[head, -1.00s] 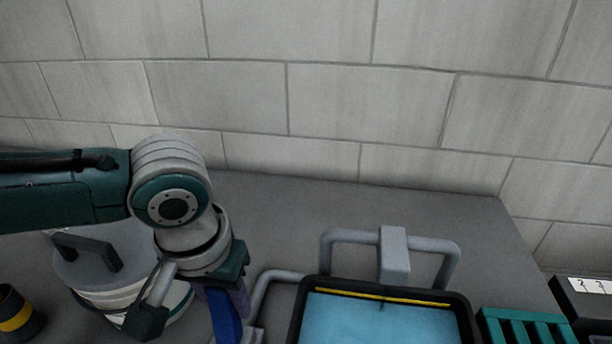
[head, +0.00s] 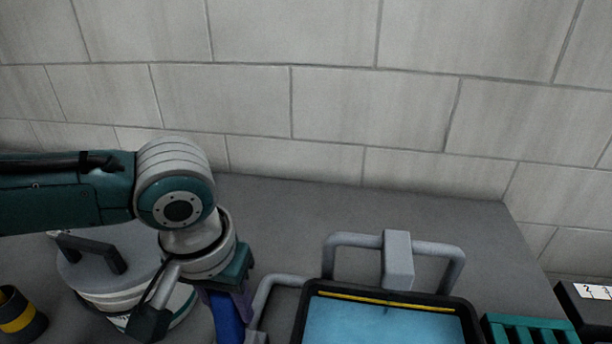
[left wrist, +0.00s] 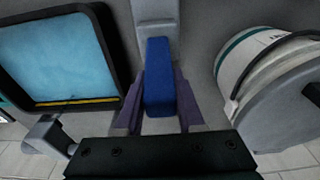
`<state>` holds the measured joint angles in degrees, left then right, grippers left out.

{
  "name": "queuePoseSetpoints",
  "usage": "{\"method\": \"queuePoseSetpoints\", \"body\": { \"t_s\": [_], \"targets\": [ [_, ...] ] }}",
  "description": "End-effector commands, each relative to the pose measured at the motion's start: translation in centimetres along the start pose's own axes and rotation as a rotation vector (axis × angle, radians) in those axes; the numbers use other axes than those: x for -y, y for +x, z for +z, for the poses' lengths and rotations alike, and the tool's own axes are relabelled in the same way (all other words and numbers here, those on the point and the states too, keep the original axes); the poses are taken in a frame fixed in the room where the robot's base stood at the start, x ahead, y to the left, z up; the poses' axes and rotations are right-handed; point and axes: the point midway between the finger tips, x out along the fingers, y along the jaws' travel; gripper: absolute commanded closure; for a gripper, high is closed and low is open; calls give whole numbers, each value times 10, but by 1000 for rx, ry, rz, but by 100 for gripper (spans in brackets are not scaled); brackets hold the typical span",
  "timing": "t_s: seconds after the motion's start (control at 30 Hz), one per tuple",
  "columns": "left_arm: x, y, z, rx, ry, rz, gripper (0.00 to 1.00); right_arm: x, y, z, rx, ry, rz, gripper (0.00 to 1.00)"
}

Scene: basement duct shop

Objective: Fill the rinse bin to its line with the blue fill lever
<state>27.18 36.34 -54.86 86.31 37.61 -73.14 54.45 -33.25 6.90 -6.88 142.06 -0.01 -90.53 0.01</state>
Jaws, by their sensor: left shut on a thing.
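The blue fill lever (head: 228,318) stands just left of the rinse bin. It also shows in the left wrist view (left wrist: 160,80), between my purple fingers. My left gripper (left wrist: 158,95) is shut on the lever; in the head view it (head: 222,298) is partly hidden under my wrist. The rinse bin (head: 306,312) has a black rim and holds light blue water (head: 390,325). A yellow line (head: 390,300) runs along its far inner wall, and the water surface appears close below it. The bin's near part is cut off. My right gripper is not in view.
A grey spout and pipe (head: 398,260) stand behind the bin. A lidded white bucket (head: 105,265) is left of the lever, with a black and yellow cup (head: 18,318) farther left. A green slatted rack (head: 525,330) is right of the bin. The back bench is clear.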

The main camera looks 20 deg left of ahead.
Motion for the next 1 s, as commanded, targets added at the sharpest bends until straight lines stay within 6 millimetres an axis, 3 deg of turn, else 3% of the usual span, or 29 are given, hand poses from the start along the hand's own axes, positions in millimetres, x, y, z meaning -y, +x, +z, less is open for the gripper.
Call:
{"method": "queuePoseSetpoints", "body": {
  "t_s": [0.2,0.23,0.47,0.77,1.0],
  "targets": [
    [0,2,4,8,2,-2,100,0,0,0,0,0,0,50],
    [0,2,4,8,2,-2,60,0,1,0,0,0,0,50],
    [0,2,2,4,1,-1,34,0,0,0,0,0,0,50],
    [0,-2,1,2,0,-1,32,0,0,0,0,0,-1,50],
    [0,-38,0,0,1,2,32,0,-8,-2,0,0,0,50]
  ]
}}
